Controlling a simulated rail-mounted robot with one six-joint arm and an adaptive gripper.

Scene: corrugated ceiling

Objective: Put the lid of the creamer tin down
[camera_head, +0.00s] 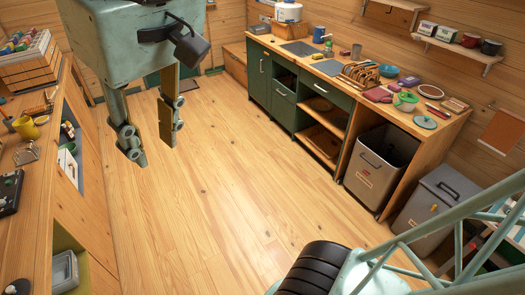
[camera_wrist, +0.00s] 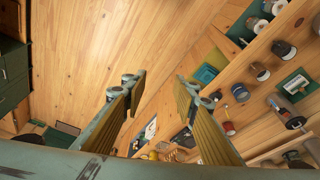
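My gripper (camera_head: 152,148) hangs high over the wooden floor at the left of the head view, away from the worktop. Its fingers are wide apart with nothing between them; the wrist view (camera_wrist: 160,85) also shows them apart. I cannot pick out the creamer tin for certain. A round teal disc like a lid, with a small knob (camera_head: 425,122), lies near the right end of the worktop. A green pot or bowl (camera_head: 405,102) stands just behind it. I cannot tell if either belongs to the creamer tin.
The green-fronted worktop (camera_head: 450,126) carries a dish rack (camera_head: 360,76), a blue bowl (camera_head: 389,71) and other kitchenware. Two bins (camera_head: 375,165) stand under and beside it. A cluttered wooden bench (camera_head: 75,205) runs along the left. The floor (camera_head: 215,200) between is clear.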

